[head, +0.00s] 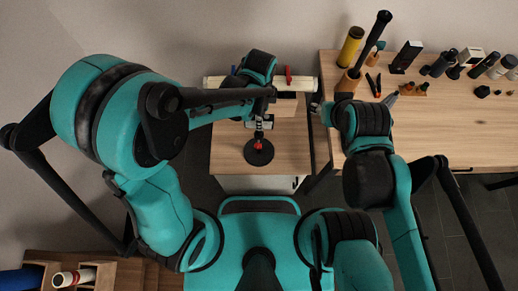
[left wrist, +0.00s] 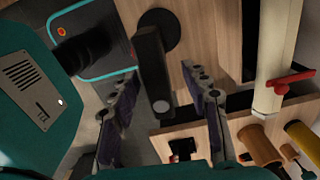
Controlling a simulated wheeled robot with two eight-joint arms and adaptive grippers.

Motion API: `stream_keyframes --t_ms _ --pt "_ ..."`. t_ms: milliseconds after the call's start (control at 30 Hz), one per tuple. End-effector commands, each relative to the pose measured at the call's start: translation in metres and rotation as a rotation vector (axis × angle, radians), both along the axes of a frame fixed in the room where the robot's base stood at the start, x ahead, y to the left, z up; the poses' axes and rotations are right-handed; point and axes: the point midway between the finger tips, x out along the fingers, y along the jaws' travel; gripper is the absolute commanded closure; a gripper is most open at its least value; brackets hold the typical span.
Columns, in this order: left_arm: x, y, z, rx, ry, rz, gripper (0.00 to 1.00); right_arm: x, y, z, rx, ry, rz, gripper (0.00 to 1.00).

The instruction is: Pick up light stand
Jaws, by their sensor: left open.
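The light stand (head: 259,155) is a black round base on the small wooden table, with a dark post rising from it. In the left wrist view its dark post (left wrist: 149,58) ends in a grey round tip toward the camera. My left gripper (left wrist: 160,74) is open, with one finger on each side of the post. I cannot tell whether either finger touches it.
The long wooden table (head: 450,130) at right holds a yellow cylinder (head: 350,46), a tall black post (head: 374,40) and several dark items. Its front middle is clear.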

Motion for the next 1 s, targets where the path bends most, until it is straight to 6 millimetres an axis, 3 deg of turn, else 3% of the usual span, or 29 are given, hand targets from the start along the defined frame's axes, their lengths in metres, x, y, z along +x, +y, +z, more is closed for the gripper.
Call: stream_keyframes --t_ms 33,200,500,667,700,1000 --pt "-0.001 0.001 -0.012 0.000 0.000 0.001 0.53 0.000 0.000 -0.006 0.000 0.000 0.000 0.60" --pt "-0.002 0.003 -0.034 0.000 -0.001 0.001 0.53 0.000 0.000 -0.014 0.000 0.000 0.000 0.60" --pt "-0.003 0.003 -0.037 0.000 -0.001 0.002 0.53 0.000 0.000 -0.013 0.000 0.000 0.000 0.60" --pt "-0.003 0.003 -0.037 0.000 -0.001 0.002 0.96 0.000 0.000 -0.014 0.000 0.000 0.000 0.60" --pt "-0.003 0.003 -0.037 0.000 -0.001 0.002 1.00 0.000 0.000 -0.014 0.000 0.000 0.000 0.60" --pt "-0.003 0.003 -0.037 0.000 -0.001 0.002 1.00 0.000 0.000 -0.014 0.000 0.000 0.000 0.60"
